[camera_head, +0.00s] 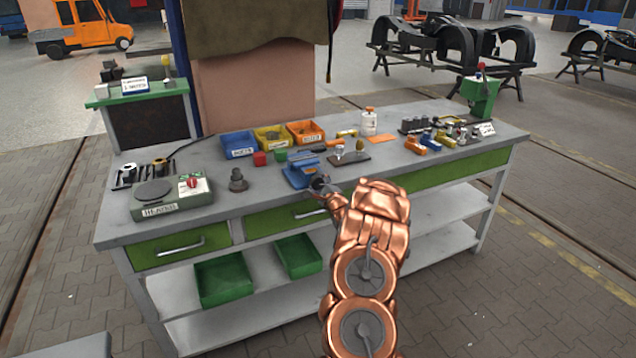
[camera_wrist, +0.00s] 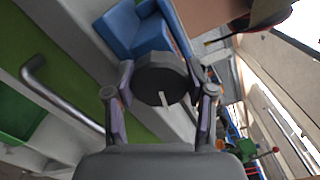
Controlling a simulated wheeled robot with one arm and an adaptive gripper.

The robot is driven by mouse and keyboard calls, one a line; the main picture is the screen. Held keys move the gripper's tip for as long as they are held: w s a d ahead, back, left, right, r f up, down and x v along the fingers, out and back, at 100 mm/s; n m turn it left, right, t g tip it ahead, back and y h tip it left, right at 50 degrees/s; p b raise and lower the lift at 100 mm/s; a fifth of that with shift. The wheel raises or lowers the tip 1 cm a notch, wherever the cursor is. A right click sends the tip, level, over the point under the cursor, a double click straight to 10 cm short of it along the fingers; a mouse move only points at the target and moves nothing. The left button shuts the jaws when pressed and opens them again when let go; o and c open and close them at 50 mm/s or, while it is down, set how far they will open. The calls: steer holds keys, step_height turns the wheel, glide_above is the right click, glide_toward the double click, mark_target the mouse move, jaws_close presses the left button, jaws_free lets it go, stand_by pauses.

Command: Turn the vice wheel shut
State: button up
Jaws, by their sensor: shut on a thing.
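The blue vice (camera_head: 303,174) stands on the grey workbench near its front edge; its blue body also shows in the wrist view (camera_wrist: 135,30). The vice wheel (camera_wrist: 162,80) is a dark round disc with a light mark on its face, at the front of the vice. My gripper (camera_wrist: 160,98) has one finger on each side of the wheel and is shut on it. In the head view my gripper (camera_head: 322,186) is at the vice's front, and my arm comes in from below. The gripper and arm hide part of the wheel there.
A heater (camera_head: 172,197) and a small dark part (camera_head: 237,180) stand left of the vice. Blue, yellow and orange bins (camera_head: 239,145) are behind it. A stand (camera_head: 350,157) is close on its right. Drawer handles (camera_head: 180,246) stick out below the bench top.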

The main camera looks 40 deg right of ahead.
steer(key=m, duration=0.3)
steer(key=shift+f+m, duration=0.1)
steer(key=shift+m, duration=0.2)
steer(key=shift+m+p, duration=0.5)
steer(key=shift+m, duration=1.4)
steer(key=o, duration=1.2)
steer(key=shift+c, duration=0.2)
steer(key=shift+s+d, duration=0.1)
